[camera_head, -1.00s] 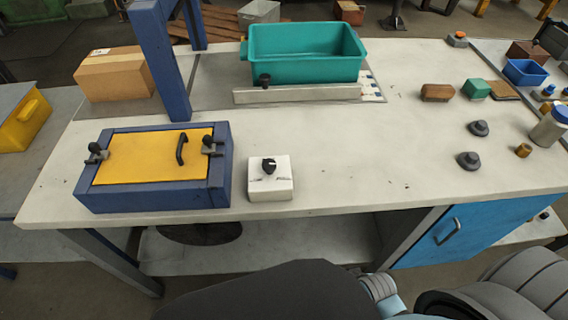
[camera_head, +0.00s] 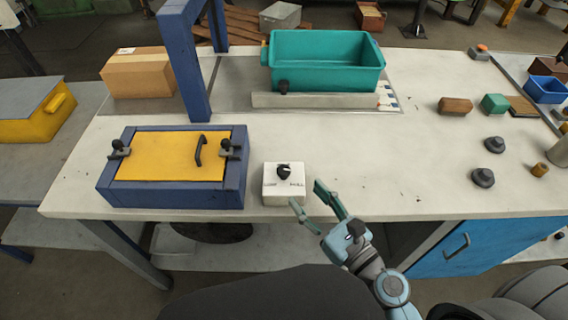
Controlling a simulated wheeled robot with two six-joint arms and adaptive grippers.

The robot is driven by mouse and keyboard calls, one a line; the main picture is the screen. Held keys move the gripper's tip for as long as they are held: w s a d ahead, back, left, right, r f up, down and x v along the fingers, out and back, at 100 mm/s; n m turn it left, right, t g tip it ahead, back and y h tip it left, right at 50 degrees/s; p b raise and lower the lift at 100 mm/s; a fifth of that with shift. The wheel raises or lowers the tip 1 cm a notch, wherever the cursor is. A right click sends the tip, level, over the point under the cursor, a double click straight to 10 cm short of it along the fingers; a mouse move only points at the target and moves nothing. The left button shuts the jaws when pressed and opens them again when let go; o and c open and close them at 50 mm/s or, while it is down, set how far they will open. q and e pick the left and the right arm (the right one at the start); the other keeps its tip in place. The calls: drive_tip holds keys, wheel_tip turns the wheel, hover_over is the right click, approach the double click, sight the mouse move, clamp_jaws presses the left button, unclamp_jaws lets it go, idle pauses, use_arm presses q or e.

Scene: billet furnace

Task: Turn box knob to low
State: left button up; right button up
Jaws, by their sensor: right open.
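A small white box (camera_head: 284,195) stands near the front edge of the workbench, with a black knob (camera_head: 284,171) on its top. Lettering shows on both sides of the knob; the right side seems to read "FULL", and the left lettering is too small to be sure of. My right gripper (camera_head: 309,203) is to the right of the box and in front of it, near the bench's front edge. Its two fingers are spread apart, with nothing between them, and it appears apart from the knob. My left gripper is not in view.
A blue box with a yellow lid (camera_head: 171,157) stands left of the white box. A blue frame post (camera_head: 185,65), a teal bin (camera_head: 325,62) and a cardboard carton (camera_head: 139,75) are farther back. Dark grey knobs (camera_head: 483,177) and blocks lie at right. The bench centre (camera_head: 370,150) is clear.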

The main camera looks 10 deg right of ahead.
sight(288, 175)
drive_tip(key=p+x, duration=0.1)
drive_tip(key=x, duration=0.9)
drive_tip(key=shift+c, duration=0.3)
clamp_jaws()
